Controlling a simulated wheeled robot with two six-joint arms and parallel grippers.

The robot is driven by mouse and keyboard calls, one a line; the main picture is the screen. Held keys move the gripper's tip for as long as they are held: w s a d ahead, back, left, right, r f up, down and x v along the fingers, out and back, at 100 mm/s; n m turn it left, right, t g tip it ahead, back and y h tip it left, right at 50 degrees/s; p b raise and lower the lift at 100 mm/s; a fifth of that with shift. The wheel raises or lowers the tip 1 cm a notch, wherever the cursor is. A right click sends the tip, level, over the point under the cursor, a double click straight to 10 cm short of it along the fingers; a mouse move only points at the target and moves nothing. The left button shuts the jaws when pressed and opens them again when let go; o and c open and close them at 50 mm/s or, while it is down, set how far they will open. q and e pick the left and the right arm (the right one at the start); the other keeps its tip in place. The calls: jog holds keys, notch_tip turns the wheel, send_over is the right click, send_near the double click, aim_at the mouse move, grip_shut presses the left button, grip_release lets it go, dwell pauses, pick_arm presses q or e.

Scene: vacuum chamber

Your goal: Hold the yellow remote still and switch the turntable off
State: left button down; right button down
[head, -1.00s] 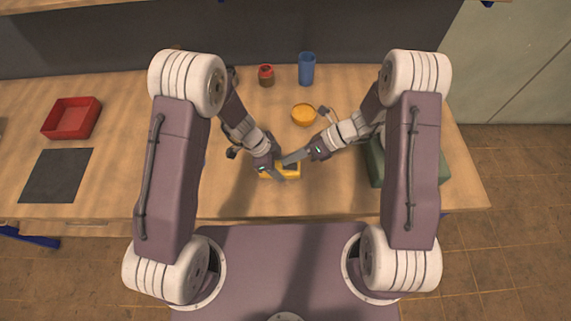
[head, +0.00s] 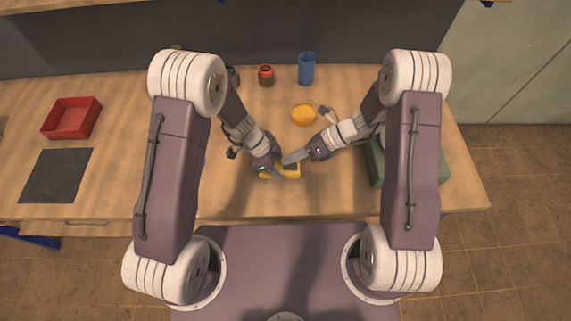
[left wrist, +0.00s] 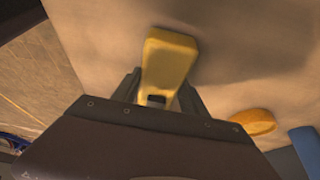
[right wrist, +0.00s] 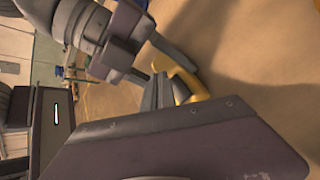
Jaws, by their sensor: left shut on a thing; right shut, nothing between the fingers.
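The yellow remote (head: 293,175) lies near the front edge of the table. My left gripper (left wrist: 158,92) is shut on it, one finger along each side, in the left wrist view, where the remote (left wrist: 168,58) points away from the camera. My right gripper (head: 286,161) is shut and empty, its tips at or just above the remote; I cannot tell whether they touch. In the right wrist view its fingers (right wrist: 158,92) partly cover the remote (right wrist: 184,84). An orange round disc (head: 303,114), apparently the turntable, lies farther back. The remote's buttons are mostly hidden.
A blue cup (head: 307,69) and a red-topped jar (head: 266,76) stand at the back. A red tray (head: 71,118) and a dark mat (head: 57,175) are at the left. A green box (head: 375,162) is partly hidden behind my right arm.

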aim_at(292, 165)
dwell(0.8)
jog(key=shift+f, duration=0.4)
jog(key=shift+a+f, duration=0.1)
jog(key=shift+f, duration=0.15)
dwell(0.4)
jog(key=shift+r, duration=0.1)
jog(key=shift+r, duration=0.6)
jog(key=shift+d+r, duration=0.2)
jog(key=shift+r, duration=1.05)
jog(key=shift+d+r, duration=0.2)
jog(key=shift+r, duration=1.05)
